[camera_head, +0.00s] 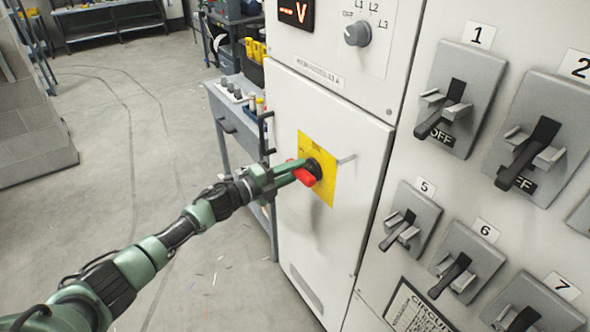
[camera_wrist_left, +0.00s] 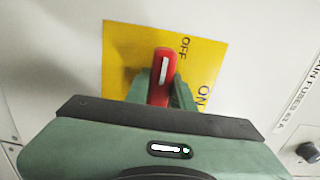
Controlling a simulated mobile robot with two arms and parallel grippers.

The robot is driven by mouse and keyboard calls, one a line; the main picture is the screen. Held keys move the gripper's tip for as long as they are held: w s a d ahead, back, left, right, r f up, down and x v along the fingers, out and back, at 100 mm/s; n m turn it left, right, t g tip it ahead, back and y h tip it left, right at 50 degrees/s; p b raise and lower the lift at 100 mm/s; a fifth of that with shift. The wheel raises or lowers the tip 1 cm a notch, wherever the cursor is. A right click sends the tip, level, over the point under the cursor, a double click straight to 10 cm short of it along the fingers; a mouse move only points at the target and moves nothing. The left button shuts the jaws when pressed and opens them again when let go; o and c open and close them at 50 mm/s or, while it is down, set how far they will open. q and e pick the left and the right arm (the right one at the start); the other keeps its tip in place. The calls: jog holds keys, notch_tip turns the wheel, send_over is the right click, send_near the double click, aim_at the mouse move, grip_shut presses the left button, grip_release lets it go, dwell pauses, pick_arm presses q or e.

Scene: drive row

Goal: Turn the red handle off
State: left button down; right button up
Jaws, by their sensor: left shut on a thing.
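The red handle (camera_head: 305,174) is on a yellow plate (camera_head: 326,188) on the white cabinet door. In the left wrist view the red handle (camera_wrist_left: 162,77) lies between the fingers, with its tip pointing up in the picture. The yellow plate (camera_wrist_left: 125,50) there carries the words OFF, near the handle's upper right, and ON, at the lower right. My left gripper (camera_head: 295,172) is shut on the red handle; it also shows in the left wrist view (camera_wrist_left: 161,90). The fingers hide the handle's lower part. My right gripper is in neither view.
Grey breaker switches (camera_head: 456,100) with black levers fill the panel at right. A selector knob (camera_head: 357,33) sits above the door. A grey cart (camera_head: 233,110) with tools stands left of the cabinet. The floor (camera_head: 130,120) at left is mostly open.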

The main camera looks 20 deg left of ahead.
aim_at(293, 174)
pick_arm(q)
jog(key=shift+s+d+f, duration=0.2)
jog(key=shift+d+f, duration=0.05)
jog(key=shift+f, duration=0.1)
jog(key=c, duration=1.2)
grip_release()
jog(key=shift+w+r, duration=0.1)
jog(key=shift+r, duration=0.05)
jog(key=shift+r, duration=0.1)
jog(key=shift+a, duration=0.15)
jog(key=b+v, duration=0.1)
jog(key=v, duration=0.5)
jog(key=shift+a+f, duration=0.1)
jog(key=shift+f, duration=0.1)
jog(key=shift+b+v, duration=0.3)
jog(key=shift+v, duration=0.45)
